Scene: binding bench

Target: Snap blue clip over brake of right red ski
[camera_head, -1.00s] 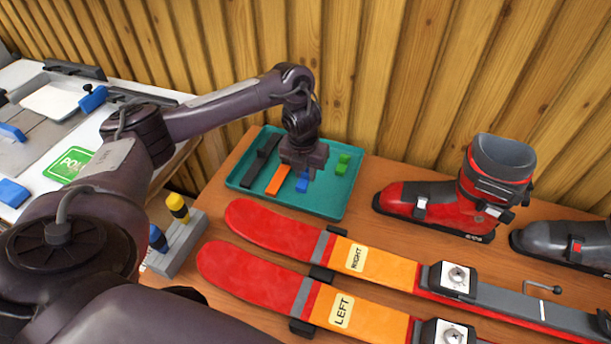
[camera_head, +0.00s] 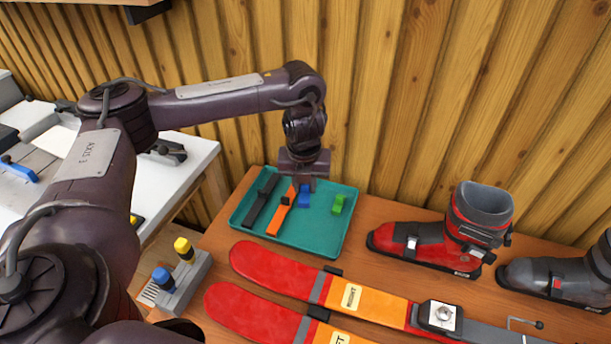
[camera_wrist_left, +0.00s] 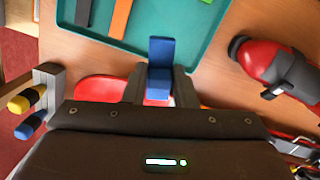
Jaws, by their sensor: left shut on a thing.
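My left gripper (camera_head: 304,183) is shut on the blue clip (camera_head: 304,197) and holds it over the back part of the teal tray (camera_head: 320,245). In the left wrist view the blue clip (camera_wrist_left: 160,66) stands out from between the two fingers. The right red ski (camera_head: 280,262), with an orange middle and a "RIGHT" label, lies on the bench in front of the tray. My right gripper is not in view.
The tray also holds a black strip (camera_head: 260,200), an orange strip (camera_head: 282,212) and a green clip (camera_head: 339,204). The left ski (camera_head: 250,308) lies nearer. A red boot (camera_head: 425,240) and a grey boot (camera_head: 550,278) stand right. A grey holder (camera_head: 190,278) stands left.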

